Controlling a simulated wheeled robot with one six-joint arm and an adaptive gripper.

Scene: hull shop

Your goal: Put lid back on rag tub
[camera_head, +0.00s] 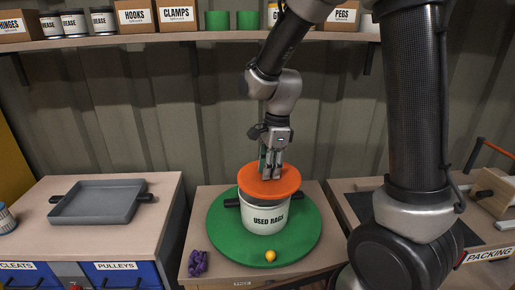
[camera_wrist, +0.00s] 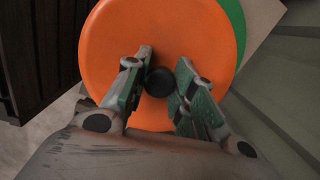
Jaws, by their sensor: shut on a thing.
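The orange lid (camera_head: 283,184) is a round disc over the top of the white rag tub (camera_head: 265,216), which is labelled USED RAGS. The lid looks slightly tilted and sits off toward the right of the tub; I cannot tell if it touches the rim all round. My gripper (camera_head: 270,174) points down at the lid, shut on its knob. In the wrist view the lid (camera_wrist: 165,35) fills the middle, with its black knob (camera_wrist: 160,82) between the fingers of my gripper (camera_wrist: 165,85). The tub is hidden under the lid there.
The tub stands on a round green mat (camera_head: 305,243). A yellow ball-like thing (camera_head: 270,255) and a purple item (camera_head: 197,263) lie near the front. A grey tray (camera_head: 98,202) is on the left bench. A shelf (camera_head: 120,41) with boxes and tins runs behind.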

